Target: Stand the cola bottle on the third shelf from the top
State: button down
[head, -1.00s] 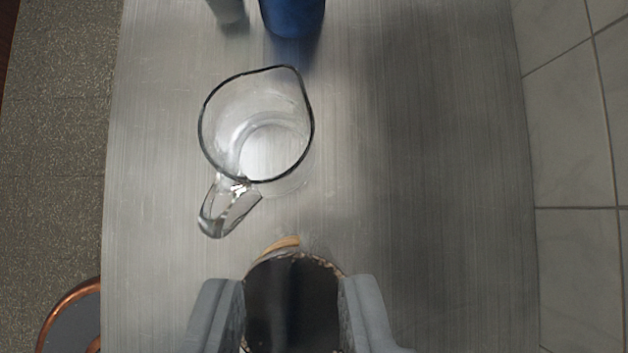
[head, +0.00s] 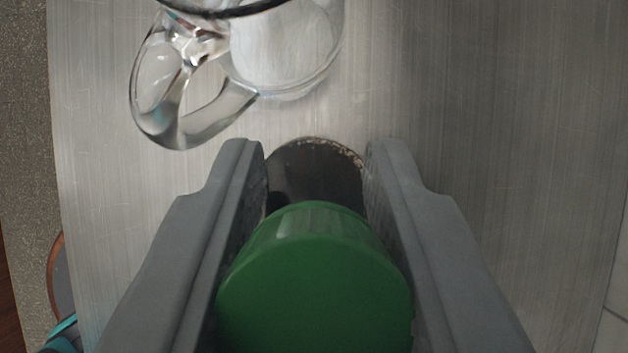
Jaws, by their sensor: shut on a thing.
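The cola bottle (head: 314,178) is dark with a green cap (head: 315,285), seen from above in the head view at bottom centre. My gripper (head: 315,165) is shut on the bottle, with one grey finger on each side of it below the cap. The bottle's base is hidden beneath it, so I cannot tell whether it touches the metal counter (head: 470,130). The third shelf from the top is not in view.
A clear glass pitcher (head: 285,60) stands on the counter just beyond the bottle to the upper left, its handle toward my left finger. The counter to the right is bare.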

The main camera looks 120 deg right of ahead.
jog(key=c, duration=1.1)
grip_release()
jog(key=v, duration=1.2)
